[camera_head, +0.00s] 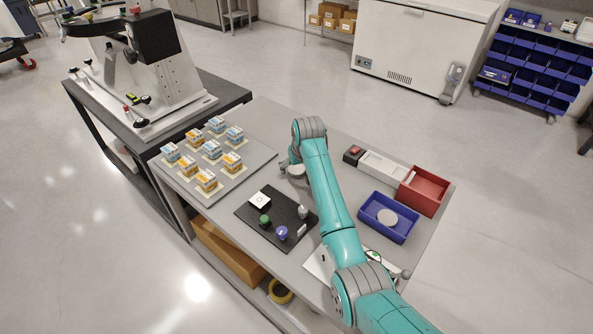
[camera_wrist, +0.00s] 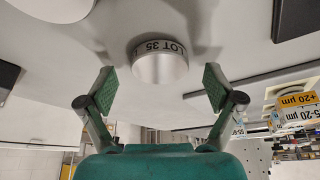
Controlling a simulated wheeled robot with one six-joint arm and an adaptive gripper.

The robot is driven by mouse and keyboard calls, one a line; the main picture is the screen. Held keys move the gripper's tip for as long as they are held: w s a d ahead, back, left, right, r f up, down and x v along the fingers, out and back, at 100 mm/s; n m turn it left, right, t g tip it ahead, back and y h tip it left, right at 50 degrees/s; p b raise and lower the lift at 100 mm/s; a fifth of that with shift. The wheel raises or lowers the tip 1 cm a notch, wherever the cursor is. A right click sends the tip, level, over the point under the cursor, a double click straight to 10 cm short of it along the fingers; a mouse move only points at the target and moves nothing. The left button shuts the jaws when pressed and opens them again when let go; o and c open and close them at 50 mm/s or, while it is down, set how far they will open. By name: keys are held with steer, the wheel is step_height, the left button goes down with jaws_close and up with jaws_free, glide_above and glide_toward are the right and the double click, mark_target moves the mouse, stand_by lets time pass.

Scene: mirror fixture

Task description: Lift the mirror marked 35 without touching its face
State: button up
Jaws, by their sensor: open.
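The mirror marked 35 (camera_wrist: 160,70) is a round silvery disc in the wrist view, with "LOT 35" reading upside down on its rim. It lies on the grey table. In the head view it shows as a pale disc (camera_head: 297,170), partly covered by my arm. My gripper (camera_wrist: 159,82) is open, with one green-padded finger to each side of the disc in the wrist view. Gaps show between both pads and the disc, and nothing is held. In the head view my gripper (camera_head: 287,162) is low beside the disc, mostly hidden by the wrist.
A board with several small labelled boxes (camera_head: 211,149) stands left. A black mat (camera_head: 257,222) with small items lies in front. A blue tray (camera_head: 373,225) holding a disc and a red bin (camera_head: 422,191) stand right. A pale round thing (camera_wrist: 55,8) is cut off in the wrist view.

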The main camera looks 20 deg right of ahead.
steer(key=shift+f, duration=0.15)
steer(key=c, duration=1.3)
